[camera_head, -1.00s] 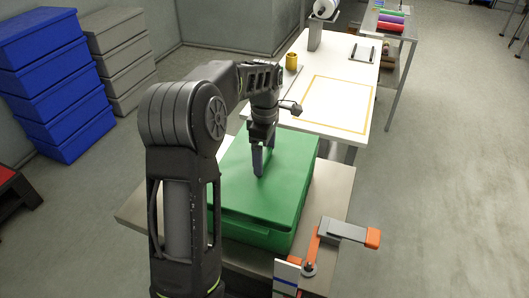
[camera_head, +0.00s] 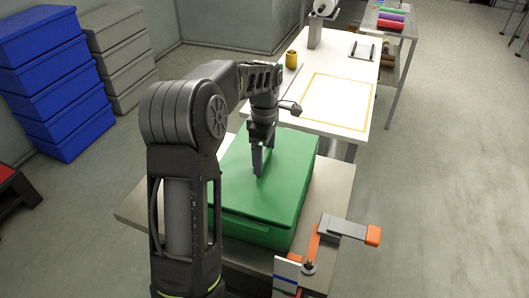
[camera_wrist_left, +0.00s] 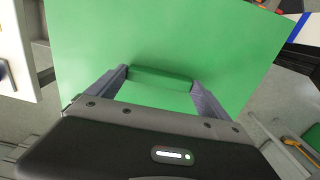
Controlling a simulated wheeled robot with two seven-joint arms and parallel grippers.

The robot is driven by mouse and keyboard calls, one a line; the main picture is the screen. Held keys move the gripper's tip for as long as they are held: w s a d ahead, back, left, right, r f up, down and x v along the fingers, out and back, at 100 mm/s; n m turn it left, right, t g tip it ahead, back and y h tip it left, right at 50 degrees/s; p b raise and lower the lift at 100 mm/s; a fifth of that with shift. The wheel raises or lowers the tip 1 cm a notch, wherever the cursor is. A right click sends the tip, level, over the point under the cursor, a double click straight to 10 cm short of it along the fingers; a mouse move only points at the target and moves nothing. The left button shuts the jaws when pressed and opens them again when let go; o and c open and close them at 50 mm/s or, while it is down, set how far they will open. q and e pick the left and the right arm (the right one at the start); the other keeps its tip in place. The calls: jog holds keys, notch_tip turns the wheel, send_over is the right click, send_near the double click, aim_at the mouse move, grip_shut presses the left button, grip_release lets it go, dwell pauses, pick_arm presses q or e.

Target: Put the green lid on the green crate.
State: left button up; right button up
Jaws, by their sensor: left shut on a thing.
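The green lid (camera_head: 285,163) lies over the top of the green crate (camera_head: 252,232) on a grey table. Whether it is fully seated all round cannot be told. My left gripper (camera_head: 258,172) points down at the middle of the lid. In the left wrist view the lid (camera_wrist_left: 200,40) fills most of the picture, and my left gripper (camera_wrist_left: 160,82) is shut on the lid's raised green handle (camera_wrist_left: 160,76), with one finger at each end. My right gripper is not in view.
An orange and grey clamp-like fixture (camera_head: 345,229) stands at the table's (camera_head: 325,200) front right. A white table (camera_head: 300,75) with a yellow outlined square and a yellow cup (camera_head: 291,59) is behind. Blue crates (camera_head: 50,80) are stacked at the left.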

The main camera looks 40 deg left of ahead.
pick_arm(q)
jog(key=shift+f+b, duration=0.35)
jog(key=shift+f, duration=0.35)
jog(key=o, duration=1.4)
jog(key=shift+f, duration=0.1)
jog(key=shift+r, duration=3.95)
